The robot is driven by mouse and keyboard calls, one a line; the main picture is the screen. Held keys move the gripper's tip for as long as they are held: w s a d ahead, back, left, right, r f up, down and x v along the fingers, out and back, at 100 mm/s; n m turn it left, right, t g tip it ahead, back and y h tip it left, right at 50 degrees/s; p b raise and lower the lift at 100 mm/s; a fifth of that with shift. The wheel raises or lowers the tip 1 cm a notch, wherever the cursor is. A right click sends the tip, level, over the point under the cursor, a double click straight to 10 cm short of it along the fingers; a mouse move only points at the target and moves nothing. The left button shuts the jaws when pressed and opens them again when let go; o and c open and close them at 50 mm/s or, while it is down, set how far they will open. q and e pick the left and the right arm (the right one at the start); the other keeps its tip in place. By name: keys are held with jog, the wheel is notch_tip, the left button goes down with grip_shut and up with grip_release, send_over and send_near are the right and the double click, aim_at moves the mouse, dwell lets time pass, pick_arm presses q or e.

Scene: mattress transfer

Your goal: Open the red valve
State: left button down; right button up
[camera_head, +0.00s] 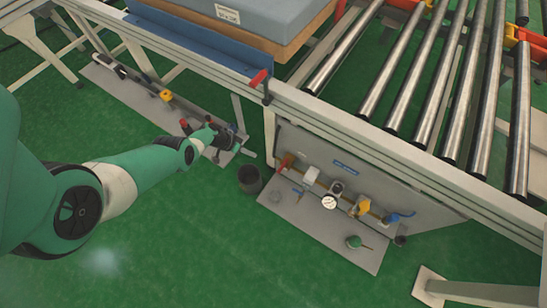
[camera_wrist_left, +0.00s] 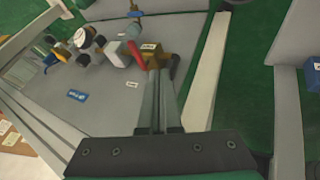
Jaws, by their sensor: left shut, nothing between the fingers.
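The red valve (camera_head: 285,161) is a red lever at the left end of the pipe run on the right-hand grey panel. In the left wrist view its red handle (camera_wrist_left: 134,52) stands beside a labelled brass block (camera_wrist_left: 152,49). My left gripper (camera_head: 249,153) is shut and empty, left of the red valve in the head view. In the left wrist view its fingers (camera_wrist_left: 158,72) are together and their tips overlap the lower edge of the brass block. I cannot tell whether they touch it. My right gripper is not in view.
A white box (camera_head: 311,174), a pressure gauge (camera_head: 330,202), a yellow fitting (camera_head: 358,206) and a blue handle (camera_head: 400,217) follow along the pipe. A dark bucket (camera_head: 249,180) stands near the panel's left end. The conveyor's frame beam (camera_head: 350,125) runs above. Green floor is open in front.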

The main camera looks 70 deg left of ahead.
aim_at(283, 166)
pick_arm(q)
jog(key=w+d+f+b, duration=0.5)
jog(key=w+f+b, duration=0.3)
jog(key=b, duration=0.1)
jog(key=shift+r, duration=0.1)
dwell(0.4)
